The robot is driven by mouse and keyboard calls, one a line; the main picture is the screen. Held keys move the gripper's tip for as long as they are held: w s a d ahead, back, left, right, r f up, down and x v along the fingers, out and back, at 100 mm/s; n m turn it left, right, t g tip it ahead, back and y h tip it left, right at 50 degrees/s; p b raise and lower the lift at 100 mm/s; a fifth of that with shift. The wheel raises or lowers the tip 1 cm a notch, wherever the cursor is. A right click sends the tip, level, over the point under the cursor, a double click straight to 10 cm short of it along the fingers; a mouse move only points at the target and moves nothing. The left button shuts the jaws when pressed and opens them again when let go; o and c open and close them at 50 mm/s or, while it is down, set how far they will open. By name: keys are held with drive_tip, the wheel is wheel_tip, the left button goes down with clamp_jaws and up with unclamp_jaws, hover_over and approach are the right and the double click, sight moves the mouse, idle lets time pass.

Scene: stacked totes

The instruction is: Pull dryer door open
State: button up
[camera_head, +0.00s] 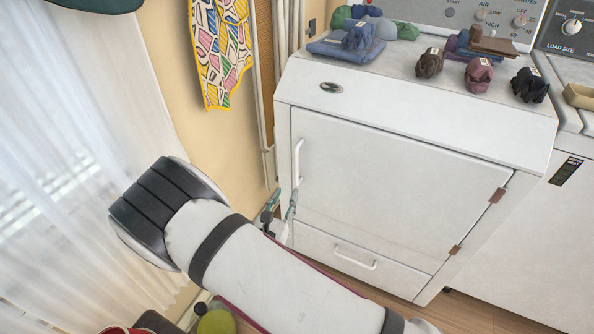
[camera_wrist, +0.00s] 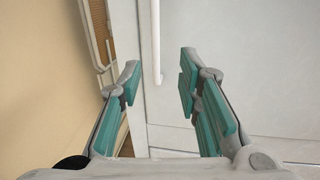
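The white dryer (camera_head: 420,110) stands at the centre, and its square door (camera_head: 390,180) looks shut, with hinges on the right side. The door's white vertical handle (camera_head: 298,160) is near the left edge. My gripper (camera_head: 281,204) is at the lower left of the door, just below the handle, partly hidden by my arm. In the wrist view, my gripper (camera_wrist: 159,78) is open, with teal finger pads apart. The handle (camera_wrist: 156,40) shows between the fingertips in the picture, with its lower end near their level. I see no finger touching it.
A lower drawer with its own handle (camera_head: 355,257) is below the door. Folded cloth and several rolled socks lie on the dryer top. A second machine (camera_head: 530,220) stands at right. A wall and hanging colourful cloth (camera_head: 222,50) are at left, beside a curtained window.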

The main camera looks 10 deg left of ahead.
sight(296, 169)
drive_tip(key=w, duration=0.4)
drive_tip(key=w+d+b, duration=0.1)
drive_tip(key=w, duration=0.4)
drive_tip(key=w+b, duration=0.1)
drive_tip(key=w, duration=0.3)
drive_tip(key=shift+w+d+f, duration=0.25)
drive_tip(key=shift+d+f, duration=0.05)
drive_tip(key=shift+c, duration=0.2)
clamp_jaws()
